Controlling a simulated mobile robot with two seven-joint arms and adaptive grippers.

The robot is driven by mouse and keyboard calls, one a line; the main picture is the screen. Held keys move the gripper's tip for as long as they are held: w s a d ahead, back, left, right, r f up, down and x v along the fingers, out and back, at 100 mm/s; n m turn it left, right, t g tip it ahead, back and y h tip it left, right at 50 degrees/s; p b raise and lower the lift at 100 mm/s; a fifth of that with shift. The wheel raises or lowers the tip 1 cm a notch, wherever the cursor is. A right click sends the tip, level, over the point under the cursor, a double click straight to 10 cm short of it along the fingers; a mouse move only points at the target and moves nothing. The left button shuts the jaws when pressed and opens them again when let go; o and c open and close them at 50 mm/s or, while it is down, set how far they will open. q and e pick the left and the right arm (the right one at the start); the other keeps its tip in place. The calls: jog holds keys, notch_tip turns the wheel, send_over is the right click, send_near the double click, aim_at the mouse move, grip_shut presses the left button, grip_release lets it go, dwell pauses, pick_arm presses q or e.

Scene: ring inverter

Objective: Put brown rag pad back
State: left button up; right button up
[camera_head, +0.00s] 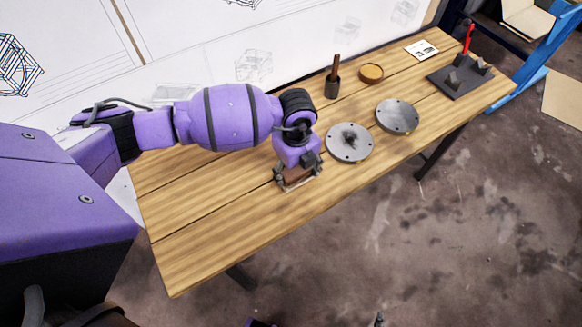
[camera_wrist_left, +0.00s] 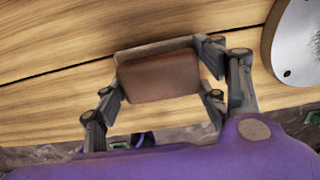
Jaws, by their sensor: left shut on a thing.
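The brown rag pad (camera_wrist_left: 158,78) is a small brown block between the fingers of my left gripper (camera_wrist_left: 160,95). In the head view my left gripper (camera_head: 298,180) is over the front part of the wooden table, shut on the brown pad (camera_head: 292,172). The arm partly hides the pad there. I cannot tell whether the pad touches the table top. My right gripper cannot be made out in these views.
Two grey round plates (camera_head: 349,143) (camera_head: 397,117) lie right of my left gripper on the wooden table (camera_head: 215,220). Behind them are a dark cup with a brown handle (camera_head: 333,85) and a round wooden dish (camera_head: 371,73). A dark stand with a red-handled tool (camera_head: 460,78) is at the far right. The table's left front is clear.

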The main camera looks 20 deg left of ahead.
aim_at(296, 170)
pick_arm(q)
jog(key=shift+f, duration=0.1)
jog(key=o, duration=1)
notch_tip(296, 170, up, 12)
jog(key=shift+w+r+p, duration=0.1)
jog(key=shift+r+p, duration=0.1)
jog(key=shift+p, duration=0.3)
